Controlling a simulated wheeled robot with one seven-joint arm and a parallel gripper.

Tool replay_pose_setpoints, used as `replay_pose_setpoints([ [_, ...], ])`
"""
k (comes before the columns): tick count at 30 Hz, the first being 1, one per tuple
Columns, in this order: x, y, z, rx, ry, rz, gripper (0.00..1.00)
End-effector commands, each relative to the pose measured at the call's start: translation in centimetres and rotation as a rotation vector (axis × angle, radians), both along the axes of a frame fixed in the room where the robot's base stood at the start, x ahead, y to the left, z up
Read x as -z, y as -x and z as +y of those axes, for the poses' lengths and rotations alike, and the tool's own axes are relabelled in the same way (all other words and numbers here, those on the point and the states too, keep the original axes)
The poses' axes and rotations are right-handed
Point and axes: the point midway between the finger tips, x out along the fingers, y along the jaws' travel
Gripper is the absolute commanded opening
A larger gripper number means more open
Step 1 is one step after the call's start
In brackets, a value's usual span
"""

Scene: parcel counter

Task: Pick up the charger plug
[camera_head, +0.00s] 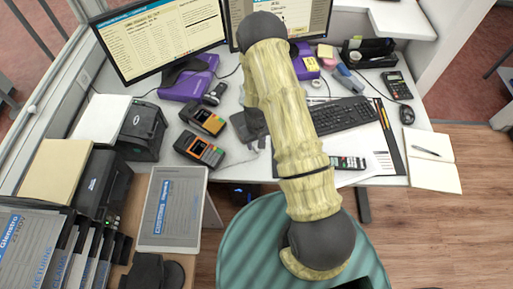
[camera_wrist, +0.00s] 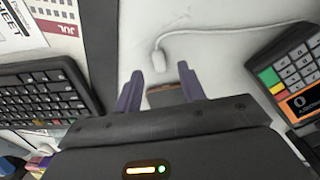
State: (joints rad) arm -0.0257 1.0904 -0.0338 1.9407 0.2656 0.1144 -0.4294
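The charger plug (camera_wrist: 178,50) shows in the wrist view as a small white piece with a white cable running from it up and to the right. It lies on the white desk top, beyond the fingertips and roughly midway between them. My gripper (camera_wrist: 160,82) is open, its two dark purple fingers apart, with neither touching the plug. A small brown, dark-edged patch lies between the fingers; I cannot tell what it is. In the head view my own arm hides the gripper.
In the wrist view a keyboard (camera_wrist: 45,95) is at left and a card terminal (camera_wrist: 297,75) at right. In the head view, handheld terminals (camera_head: 199,150) lie left of my arm, and a mouse (camera_head: 407,114) and open notebook (camera_head: 432,165) lie at right. A green chair (camera_head: 245,240) stands below.

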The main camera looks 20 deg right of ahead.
Motion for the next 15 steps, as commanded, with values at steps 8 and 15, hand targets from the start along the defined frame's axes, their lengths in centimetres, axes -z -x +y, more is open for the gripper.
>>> replay_pose_setpoints([
  [8, 2.3, 0.0, 0.0, -0.002, 0.000, 0.001, 0.40],
  [15, 2.3, 0.0, 0.0, -0.001, 0.000, 0.000, 0.40],
])
